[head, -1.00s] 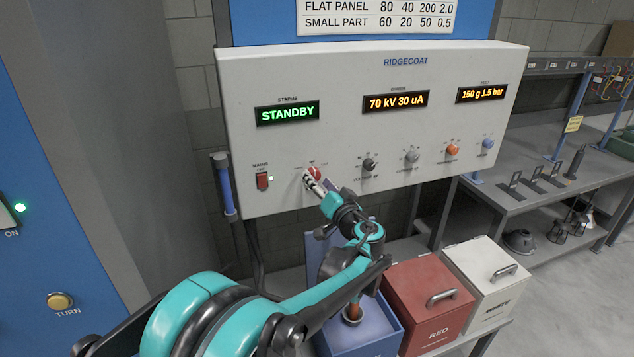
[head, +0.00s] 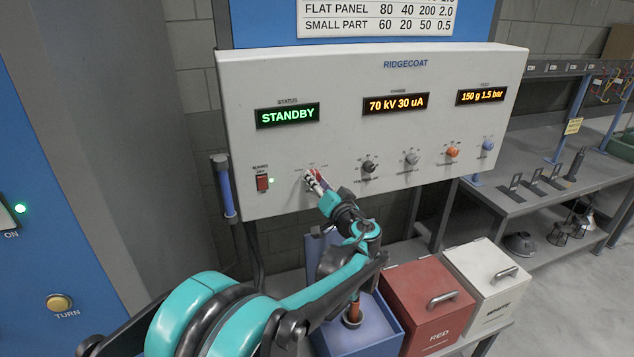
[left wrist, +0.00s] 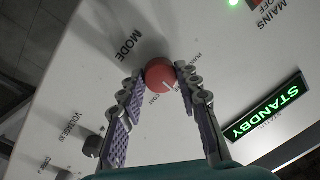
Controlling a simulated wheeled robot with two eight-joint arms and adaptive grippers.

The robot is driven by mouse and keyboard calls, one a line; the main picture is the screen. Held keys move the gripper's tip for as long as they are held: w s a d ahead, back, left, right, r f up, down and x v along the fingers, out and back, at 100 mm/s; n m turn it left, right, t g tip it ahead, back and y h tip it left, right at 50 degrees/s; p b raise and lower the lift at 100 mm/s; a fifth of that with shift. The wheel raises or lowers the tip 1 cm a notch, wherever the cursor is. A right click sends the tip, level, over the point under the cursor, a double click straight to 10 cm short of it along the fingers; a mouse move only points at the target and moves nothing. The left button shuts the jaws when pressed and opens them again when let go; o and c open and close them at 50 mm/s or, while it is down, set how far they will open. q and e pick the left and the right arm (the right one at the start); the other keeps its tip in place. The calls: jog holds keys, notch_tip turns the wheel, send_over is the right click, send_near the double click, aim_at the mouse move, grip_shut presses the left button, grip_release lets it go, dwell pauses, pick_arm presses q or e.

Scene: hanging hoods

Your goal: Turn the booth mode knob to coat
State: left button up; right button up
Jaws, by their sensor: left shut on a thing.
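The red mode knob (left wrist: 160,73) sits on the white control panel (head: 300,85), below the green STANDBY display (head: 287,115). My left gripper (head: 312,180) is at the knob in the head view, and its fingers cover most of it. In the left wrist view one finger of this gripper (left wrist: 160,76) lies on each side of the knob, shut on it. A pale pointer line shows on the knob's lower right in that view. The MODE label (left wrist: 126,44) is beside it. My right gripper is out of view.
A red mains switch (head: 262,183) with a lit green lamp is left of the knob. A black knob (head: 369,167), a grey one (head: 411,158), an orange one (head: 452,152) and a blue one (head: 488,145) are to its right. Blue, red and white boxes stand below.

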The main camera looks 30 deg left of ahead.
pick_arm(q)
jog(key=m+t+p, duration=0.1)
jog(key=m, duration=1.1)
dwell(0.7)
jog(key=o, duration=1.2)
jog(key=shift+f, duration=0.1)
jog(key=shift+c, duration=0.2)
jog(key=v, duration=1.2)
